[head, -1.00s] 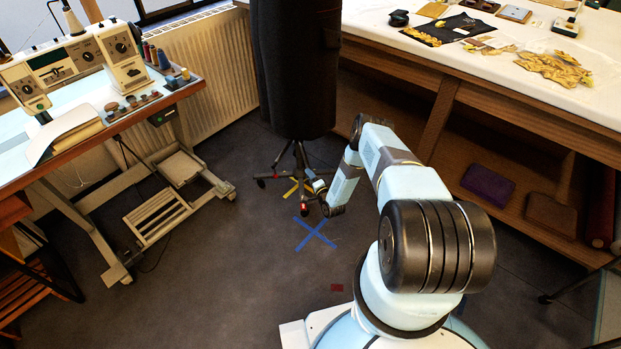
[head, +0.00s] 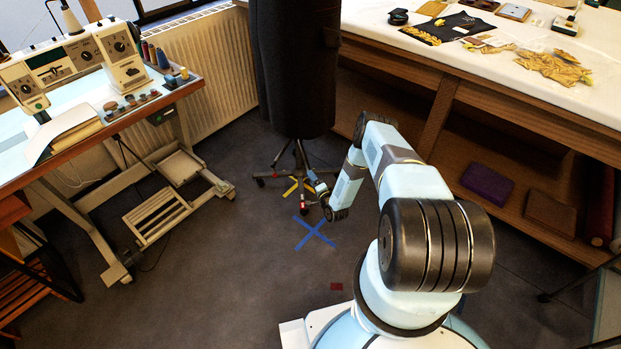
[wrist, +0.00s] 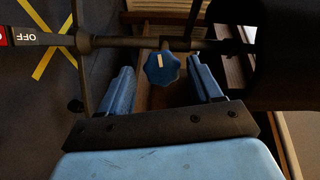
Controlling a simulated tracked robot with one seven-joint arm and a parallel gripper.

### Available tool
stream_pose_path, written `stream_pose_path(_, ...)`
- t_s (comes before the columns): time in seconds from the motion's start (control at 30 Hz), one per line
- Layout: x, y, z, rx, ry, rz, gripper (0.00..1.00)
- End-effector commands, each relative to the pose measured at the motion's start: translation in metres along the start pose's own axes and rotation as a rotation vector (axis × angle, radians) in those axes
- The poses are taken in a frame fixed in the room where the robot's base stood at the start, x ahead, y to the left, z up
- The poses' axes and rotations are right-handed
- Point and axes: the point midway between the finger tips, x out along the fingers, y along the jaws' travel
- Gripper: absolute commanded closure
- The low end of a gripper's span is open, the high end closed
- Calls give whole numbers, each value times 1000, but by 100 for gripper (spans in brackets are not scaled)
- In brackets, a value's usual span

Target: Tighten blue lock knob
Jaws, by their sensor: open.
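The blue lock knob (wrist: 161,68) is a lobed knob with a pale stripe on its face. In the wrist view it sits on a dark horizontal rod (wrist: 125,43), near the middle top. My gripper (wrist: 160,80) is open, with one blue finger left of the knob and one right of it. The fingers look apart from the knob; its exact depth between them I cannot tell. In the head view my gripper (head: 328,208) is low, beside the base of the dark dress form (head: 295,70). The knob cannot be made out there.
A red and black OFF switch tag (wrist: 25,37) is at the wrist view's left. The stand's wheeled legs (head: 298,178) are close to my gripper. A sewing table (head: 120,115) stands left and a worktable (head: 470,45) right.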

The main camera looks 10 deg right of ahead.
Motion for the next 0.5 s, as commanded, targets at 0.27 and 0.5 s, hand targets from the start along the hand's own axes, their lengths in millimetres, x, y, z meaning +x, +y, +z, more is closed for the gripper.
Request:
stream_pose_path(0.27,-56,1,0,3,2,4,36)
stream_pose_path(0.5,-94,2,0,1,0,3,36)
